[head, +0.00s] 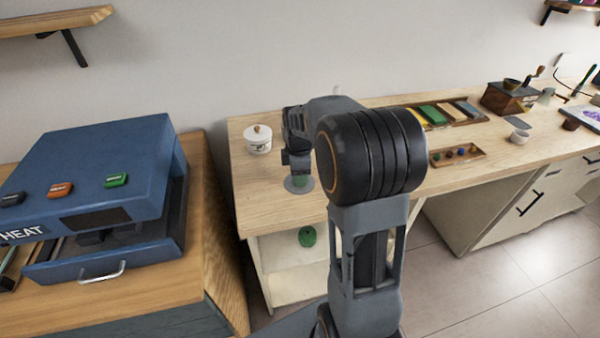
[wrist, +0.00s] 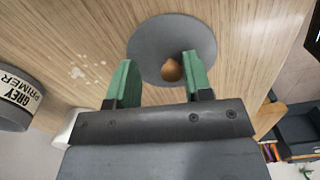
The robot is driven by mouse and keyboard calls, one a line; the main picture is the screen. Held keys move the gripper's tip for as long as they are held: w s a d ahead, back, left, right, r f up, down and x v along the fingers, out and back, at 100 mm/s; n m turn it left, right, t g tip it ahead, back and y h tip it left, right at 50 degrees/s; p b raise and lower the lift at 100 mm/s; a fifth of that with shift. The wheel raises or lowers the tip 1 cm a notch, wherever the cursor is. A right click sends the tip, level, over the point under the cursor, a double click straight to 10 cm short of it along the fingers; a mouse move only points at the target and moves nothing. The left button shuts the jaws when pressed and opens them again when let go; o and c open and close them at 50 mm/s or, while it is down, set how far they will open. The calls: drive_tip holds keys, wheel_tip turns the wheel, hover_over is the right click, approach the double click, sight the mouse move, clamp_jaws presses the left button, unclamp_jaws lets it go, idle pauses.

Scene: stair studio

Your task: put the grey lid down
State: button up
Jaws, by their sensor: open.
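The grey lid (wrist: 150,40) is a round disc with a brown knob (wrist: 172,70). In the wrist view it lies on the wooden desk top, in front of my gripper (wrist: 155,75). My gripper has green fingers and is open, with the knob beside the right finger. In the head view the lid (head: 299,187) shows near the desk's front left edge, below my gripper (head: 300,176). My arm hides part of the desk.
A white pot with a lid (head: 258,140) stands left of my gripper. A grey primer can (wrist: 16,100) shows in the wrist view. The blue heat machine (head: 95,180) stands on a separate bench at left. A tray of coloured blocks (head: 440,113) lies farther right.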

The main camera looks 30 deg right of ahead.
wheel_tip(320, 180, up, 12)
drive_tip(key=f+p, duration=0.1)
drive_tip(key=s+a+f+m+t, duration=0.1)
drive_tip(key=s+a+f+m, duration=0.1)
drive_tip(key=s+a+m, duration=0.2)
drive_tip(key=s+a+f+m+t, duration=0.2)
drive_tip(key=s+a+m, duration=0.3)
drive_tip(key=s+m, duration=0.4)
drive_tip(key=s+f, duration=0.1)
drive_tip(key=s, duration=0.2)
drive_tip(key=shift+a+m, duration=0.25)
drive_tip(key=shift+m, duration=0.15)
wheel_tip(320, 180, up, 4)
drive_tip(key=p, duration=0.3)
drive_tip(key=shift+f, duration=0.2)
